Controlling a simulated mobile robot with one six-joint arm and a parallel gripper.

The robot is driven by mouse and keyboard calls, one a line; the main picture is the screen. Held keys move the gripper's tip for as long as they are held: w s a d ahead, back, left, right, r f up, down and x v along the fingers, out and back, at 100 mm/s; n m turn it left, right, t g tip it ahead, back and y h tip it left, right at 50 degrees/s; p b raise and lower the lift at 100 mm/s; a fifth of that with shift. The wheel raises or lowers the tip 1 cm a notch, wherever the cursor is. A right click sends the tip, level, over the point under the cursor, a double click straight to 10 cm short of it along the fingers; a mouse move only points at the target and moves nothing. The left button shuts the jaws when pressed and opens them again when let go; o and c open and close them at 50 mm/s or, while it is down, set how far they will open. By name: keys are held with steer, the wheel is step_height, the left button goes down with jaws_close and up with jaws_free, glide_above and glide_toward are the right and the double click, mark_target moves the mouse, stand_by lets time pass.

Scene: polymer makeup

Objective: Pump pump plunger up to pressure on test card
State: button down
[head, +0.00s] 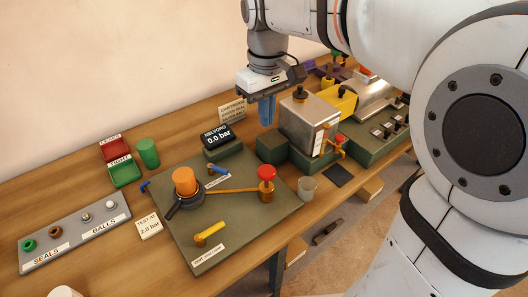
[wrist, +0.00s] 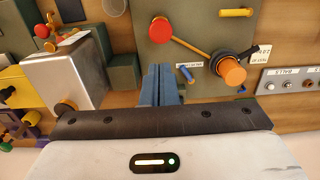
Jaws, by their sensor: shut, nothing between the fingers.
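The likely pump plunger is a red round knob (head: 267,171) on a brass post at the right of a green board (head: 228,240); it also shows in the wrist view (wrist: 160,28). A brass-coloured line runs from it to an orange cylinder (head: 184,181) in a black clamp. The test card (head: 149,226) beside the board reads "TEST AT 2.0 bar". The gauge display (head: 217,137) behind the board reads 0.0 bar. My gripper (head: 266,112) is shut and empty, raised above the table behind the board and apart from the knob. Its blue fingers show in the wrist view (wrist: 162,88).
A metal box (head: 309,122) on a green base stands right of my gripper. A yellow handle (head: 209,234) and blue lever (head: 217,169) are on the board. Red and green trays (head: 124,172), a green cylinder (head: 148,153) and a seals-and-balls tray (head: 75,238) stand left. A grey cup (head: 307,188) stands right.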

mark_target(267, 170)
steer(key=shift+f, duration=0.1)
step_height(267, 170, down, 14)
steer(key=shift+s+r, duration=0.1)
stand_by(0.4)
step_height(267, 170, down, 4)
steer(key=shift+r+b, duration=0.1)
steer(key=shift+b, duration=1.05)
steer(key=shift+s, duration=0.15)
steer(key=shift+r, duration=0.1)
step_height(267, 170, up, 14)
steer(key=p, duration=0.3)
steer(key=shift+w+r, duration=0.15)
steer(key=shift+w, duration=0.05)
